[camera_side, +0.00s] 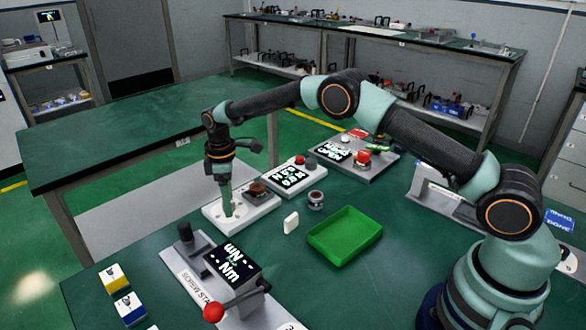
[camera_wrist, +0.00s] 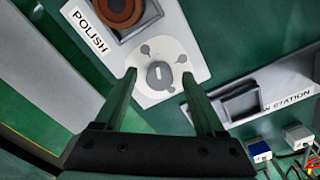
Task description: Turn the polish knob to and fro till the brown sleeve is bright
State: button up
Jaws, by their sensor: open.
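The polish station is a white plate (camera_side: 218,215) labelled POLISH in the wrist view. Its grey round polish knob (camera_wrist: 159,75) has a light pointer mark and sits on a pale disc with small icons. The brown sleeve (camera_wrist: 120,10) sits in a dark square holder beside the knob, partly cut off by the top edge; it shows in the side view (camera_side: 258,188) as a dull brown round piece. My gripper (camera_side: 227,212) points down over the knob end of the plate. Its fingers are open, one on each side of the knob, with visible gaps. Contact cannot be told.
A green tray (camera_side: 345,236), a white block (camera_side: 291,222) and a small cylinder (camera_side: 316,200) stand right of the plate. A screw station with a screen (camera_side: 232,263) and red-ball lever (camera_side: 213,312) is in front. A display box (camera_side: 287,177) and red-button station (camera_side: 362,157) stand behind.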

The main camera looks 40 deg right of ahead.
jog(key=shift+f, duration=0.1)
grip_shut()
jog(key=shift+m, duration=0.4)
jog(key=m, duration=0.5)
jog(key=shift+m, duration=0.4)
jog(key=m, duration=0.6)
dwell(0.4)
grip_release()
